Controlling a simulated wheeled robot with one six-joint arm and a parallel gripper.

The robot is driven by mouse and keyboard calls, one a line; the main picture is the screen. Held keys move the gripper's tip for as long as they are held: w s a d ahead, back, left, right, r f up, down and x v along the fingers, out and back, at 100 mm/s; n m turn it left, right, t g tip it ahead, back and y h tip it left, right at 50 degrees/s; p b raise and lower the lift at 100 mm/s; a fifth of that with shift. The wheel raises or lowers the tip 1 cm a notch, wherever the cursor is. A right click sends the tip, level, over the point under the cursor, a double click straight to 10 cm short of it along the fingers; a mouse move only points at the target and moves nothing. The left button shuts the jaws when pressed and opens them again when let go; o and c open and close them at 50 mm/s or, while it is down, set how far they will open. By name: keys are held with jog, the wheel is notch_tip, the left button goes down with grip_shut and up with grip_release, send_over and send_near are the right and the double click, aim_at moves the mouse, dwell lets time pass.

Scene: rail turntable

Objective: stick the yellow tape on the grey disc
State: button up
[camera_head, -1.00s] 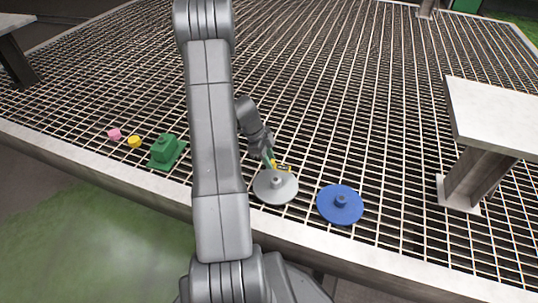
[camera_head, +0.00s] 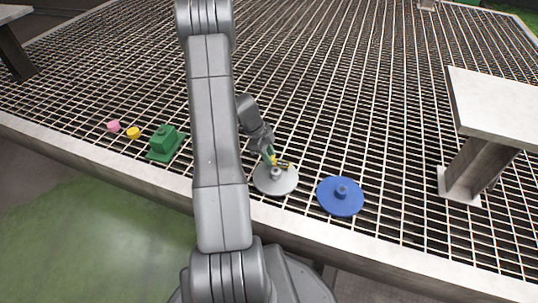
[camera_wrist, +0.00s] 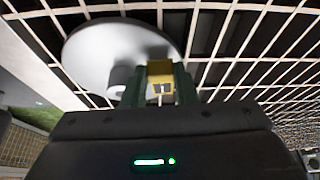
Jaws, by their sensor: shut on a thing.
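The grey disc (camera_head: 275,183) lies flat on the grating with a small raised hub (camera_head: 276,172) at its middle. My gripper (camera_head: 273,160) reaches down over the disc's far part, beside the hub. It is shut on the yellow tape (camera_wrist: 160,86), a small yellow piece with a dark mark, between its green fingers in the wrist view. The grey disc (camera_wrist: 88,50) shows beyond the fingers there, with the hub (camera_wrist: 118,80) just left of the tape. I cannot tell whether the tape touches the disc.
A blue disc (camera_head: 341,203) with a hub lies to the right of the grey one. A green block on a base (camera_head: 166,142), a small yellow piece (camera_head: 134,132) and a pink piece (camera_head: 113,126) lie to the left. A pale raised table (camera_head: 500,105) stands at the right.

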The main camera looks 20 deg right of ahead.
jog(key=shift+f+b, duration=0.55)
jog(key=shift+b, duration=0.15)
jog(key=shift+b, duration=0.5)
dwell(1.7)
jog(key=o, duration=1)
jog(key=p+v, duration=0.4)
jog(key=v, duration=0.9)
jog(key=shift+r+p, duration=0.3)
jog(key=shift+r, duration=0.1)
jog(key=shift+w+f, duration=0.1)
jog(key=b+x, duration=0.4)
jog(key=x, duration=0.9)
jog(key=shift+f, duration=0.3)
